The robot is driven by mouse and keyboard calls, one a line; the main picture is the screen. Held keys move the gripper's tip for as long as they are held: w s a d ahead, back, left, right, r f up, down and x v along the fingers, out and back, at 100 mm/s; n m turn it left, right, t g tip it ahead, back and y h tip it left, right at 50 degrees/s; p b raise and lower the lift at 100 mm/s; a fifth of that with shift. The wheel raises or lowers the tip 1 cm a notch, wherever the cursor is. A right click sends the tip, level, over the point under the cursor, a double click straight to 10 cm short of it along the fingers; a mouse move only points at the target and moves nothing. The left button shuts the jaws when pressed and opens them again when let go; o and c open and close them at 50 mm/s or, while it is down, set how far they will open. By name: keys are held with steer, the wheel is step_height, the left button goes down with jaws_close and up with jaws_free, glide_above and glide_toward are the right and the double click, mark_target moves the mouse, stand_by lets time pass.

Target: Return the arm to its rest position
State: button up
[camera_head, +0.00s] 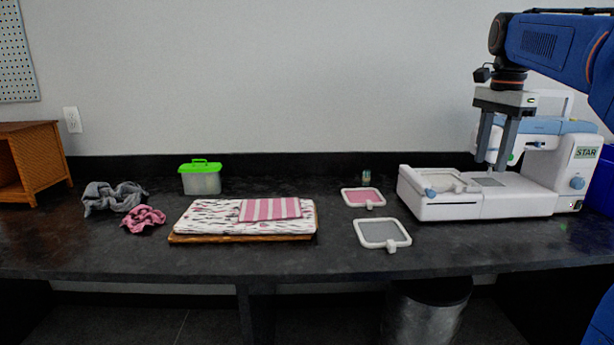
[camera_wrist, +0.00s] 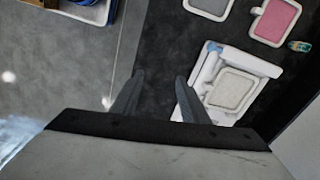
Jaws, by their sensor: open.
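My gripper (camera_head: 494,168) points down in front of the white sewing or embroidery machine (camera_head: 520,203) at the right of the counter, in the head view. Its two dark fingers are apart, with nothing between them. My blue arm reaches in from the upper right. In the wrist view my gripper (camera_wrist: 152,90) shows as two spread fingers. The machine's flat bed with a pale hoop (camera_wrist: 231,91) lies to the right of them. Whether the fingers touch the machine cannot be told.
A grey hoop (camera_head: 382,233) and a pink hoop (camera_head: 363,197) lie left of the machine. Folded fabric (camera_head: 205,217) on a wooden board, a green-lidded box (camera_head: 200,180), crumpled cloths (camera_head: 112,197) and a wooden cubby (camera_head: 37,158) stand further left. A metal bin (camera_head: 425,318) is under the counter (camera_head: 290,258).

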steer(key=s+a+f+n+t, duration=0.1)
steer(key=s+a+f+n, duration=0.3)
steer(key=s+f, duration=0.5)
steer(key=s+a+f+n+t, duration=0.2)
steer(key=s+a+f+n, duration=0.3)
steer(key=s+f, duration=0.4)
steer(key=s+a+f+n+t, duration=0.1)
steer(key=s+a+f+n, duration=0.3)
steer(key=s+f, duration=0.5)
step_height(320, 180, down, 2)
steer(key=n, duration=0.2)
steer(key=shift+s+a+n, duration=0.15)
steer(key=shift+s+n, duration=0.1)
steer(key=shift+n, duration=0.15)
